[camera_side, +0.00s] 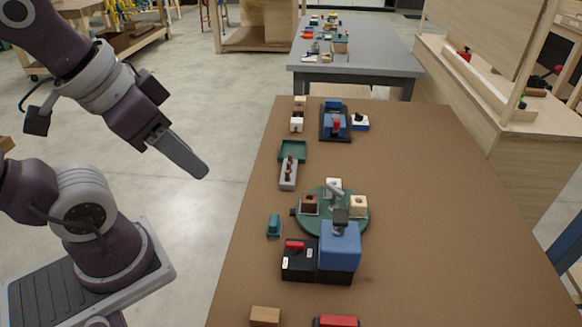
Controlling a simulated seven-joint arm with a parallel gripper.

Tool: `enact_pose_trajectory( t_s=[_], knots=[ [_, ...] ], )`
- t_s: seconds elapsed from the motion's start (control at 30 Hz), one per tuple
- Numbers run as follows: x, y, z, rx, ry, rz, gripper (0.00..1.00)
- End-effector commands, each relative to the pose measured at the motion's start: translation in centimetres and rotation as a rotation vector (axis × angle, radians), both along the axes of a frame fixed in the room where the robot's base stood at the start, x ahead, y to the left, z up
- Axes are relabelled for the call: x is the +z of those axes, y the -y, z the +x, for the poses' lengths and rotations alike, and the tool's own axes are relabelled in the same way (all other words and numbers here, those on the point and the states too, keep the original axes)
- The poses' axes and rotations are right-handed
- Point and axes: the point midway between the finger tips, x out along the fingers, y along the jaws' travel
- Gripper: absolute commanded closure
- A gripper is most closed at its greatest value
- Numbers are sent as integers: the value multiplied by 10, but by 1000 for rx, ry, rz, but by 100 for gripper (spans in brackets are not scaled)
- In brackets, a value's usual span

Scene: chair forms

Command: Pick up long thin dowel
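My gripper (204,172) hangs over the bare floor to the left of the brown table (430,230), pointing down and to the right. It is apart from everything on the table. Its grey fingers are seen from the side as one flat shape, so I cannot tell whether they are apart or together. No held thing shows at its tip. I cannot pick out a long thin dowel on the brown table.
A green round plate (325,230) with small blocks sits mid-table, behind a blue block (340,247) on a black base. A green tray (293,150) and a blue-and-black fixture (335,124) stand farther back. The table's right side is clear.

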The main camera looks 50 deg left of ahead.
Motion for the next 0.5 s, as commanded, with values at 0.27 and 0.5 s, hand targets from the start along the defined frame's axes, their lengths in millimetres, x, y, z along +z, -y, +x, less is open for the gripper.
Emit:
enact_pose_trajectory(
  t_s=[0.27, 0.5],
  knots=[
    [9, -4, 26, 62, -21, -41, 61],
    [-12, -54, 190, 491, -113, -183, 61]
  ],
)
